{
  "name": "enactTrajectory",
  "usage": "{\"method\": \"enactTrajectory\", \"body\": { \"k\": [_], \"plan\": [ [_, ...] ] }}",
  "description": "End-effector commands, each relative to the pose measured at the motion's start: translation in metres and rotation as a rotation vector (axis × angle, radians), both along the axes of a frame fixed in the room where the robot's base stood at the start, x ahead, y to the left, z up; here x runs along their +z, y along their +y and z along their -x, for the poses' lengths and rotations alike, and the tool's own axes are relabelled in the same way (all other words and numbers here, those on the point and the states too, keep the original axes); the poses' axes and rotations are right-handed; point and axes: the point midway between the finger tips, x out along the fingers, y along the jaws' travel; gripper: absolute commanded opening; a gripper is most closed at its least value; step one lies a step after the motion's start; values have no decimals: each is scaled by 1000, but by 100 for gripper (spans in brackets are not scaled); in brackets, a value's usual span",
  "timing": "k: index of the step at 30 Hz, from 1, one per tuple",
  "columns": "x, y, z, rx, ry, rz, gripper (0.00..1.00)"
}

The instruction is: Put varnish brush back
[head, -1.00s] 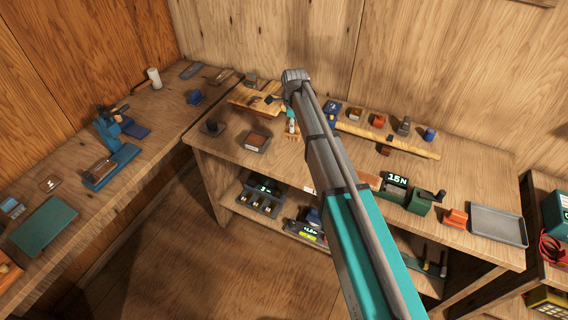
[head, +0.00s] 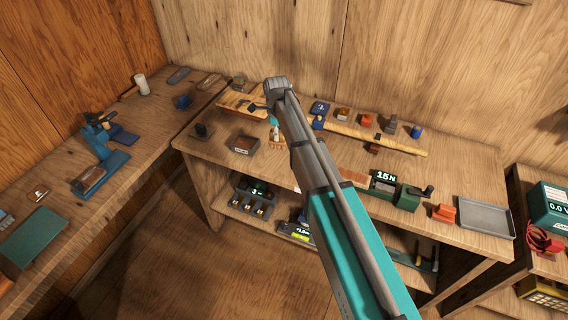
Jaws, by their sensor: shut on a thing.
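My arm reaches from the bottom of the head view up over the bench, and its wrist is near the back. My gripper is hidden behind my own arm, so I cannot see its jaws or what is between them. I cannot pick out the varnish brush with certainty. A small dark piece (head: 257,107) shows just left of my wrist, over a pale wooden board (head: 232,101). A small pale item (head: 275,134) shows just below it, beside my arm. Both are too small to name.
A blue vise-like tool (head: 100,150) stands on the left bench.

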Motion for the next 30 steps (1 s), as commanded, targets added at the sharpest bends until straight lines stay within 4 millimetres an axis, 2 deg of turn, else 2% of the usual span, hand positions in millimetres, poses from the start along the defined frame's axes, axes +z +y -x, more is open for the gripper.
{"method": "enactTrajectory", "body": {
  "k": [1,6,9,13,18,30],
  "plan": [
    [2,-6,17,-15,0,0,0],
    [6,-21,60,-79,0,-2,0],
    [8,-29,83,-115,0,-3,0],
    [10,-36,104,-151,0,-4,0],
    [11,-40,113,-173,0,-4,0],
    [9,-40,110,-175,0,-4,0]
  ]
}}
